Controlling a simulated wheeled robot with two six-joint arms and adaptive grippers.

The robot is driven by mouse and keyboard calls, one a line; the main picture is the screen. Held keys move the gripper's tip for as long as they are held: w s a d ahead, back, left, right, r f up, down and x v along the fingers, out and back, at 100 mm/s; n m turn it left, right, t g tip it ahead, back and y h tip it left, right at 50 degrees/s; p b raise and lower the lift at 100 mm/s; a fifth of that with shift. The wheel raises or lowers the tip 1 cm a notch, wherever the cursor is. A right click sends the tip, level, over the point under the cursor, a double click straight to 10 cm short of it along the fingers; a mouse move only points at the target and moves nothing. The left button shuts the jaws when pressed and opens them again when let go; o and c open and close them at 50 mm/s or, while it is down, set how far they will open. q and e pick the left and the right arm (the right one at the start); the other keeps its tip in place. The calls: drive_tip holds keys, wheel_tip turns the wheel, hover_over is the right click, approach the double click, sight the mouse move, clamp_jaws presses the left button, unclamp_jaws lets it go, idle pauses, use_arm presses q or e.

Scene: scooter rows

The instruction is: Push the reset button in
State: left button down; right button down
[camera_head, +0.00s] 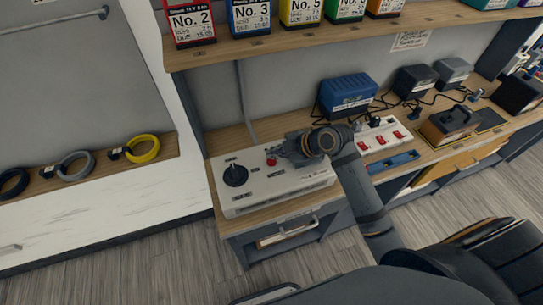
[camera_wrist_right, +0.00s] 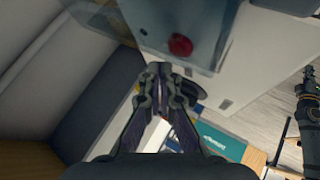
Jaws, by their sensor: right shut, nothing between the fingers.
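The reset button is likely the small red button (camera_head: 271,162) on the top panel of the light grey control box (camera_head: 283,196), right of a black rotary knob (camera_head: 235,175). In the right wrist view the red button (camera_wrist_right: 180,45) is a round red cap just beyond my fingertips, near a see-through bluish part. My right gripper (camera_head: 284,150) is over the box beside the button, and its wrist hides part of the box's back. Its fingertips (camera_wrist_right: 160,70) are together and empty, and appear apart from the button. My left gripper is not seen.
The box stands on a wooden bench top. A blue case (camera_head: 347,96) and a power strip with red switches (camera_head: 381,140) are to its right. A shelf (camera_head: 290,40) with numbered boxes hangs above. Coiled rings (camera_head: 142,149) lie on a ledge at left.

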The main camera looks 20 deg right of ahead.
sight(274, 162)
drive_tip(key=shift+r, duration=0.35)
wheel_tip(274, 162, up, 5)
drive_tip(key=p, duration=0.4)
drive_tip(key=shift+f, duration=0.1)
idle(0.3)
idle(0.4)
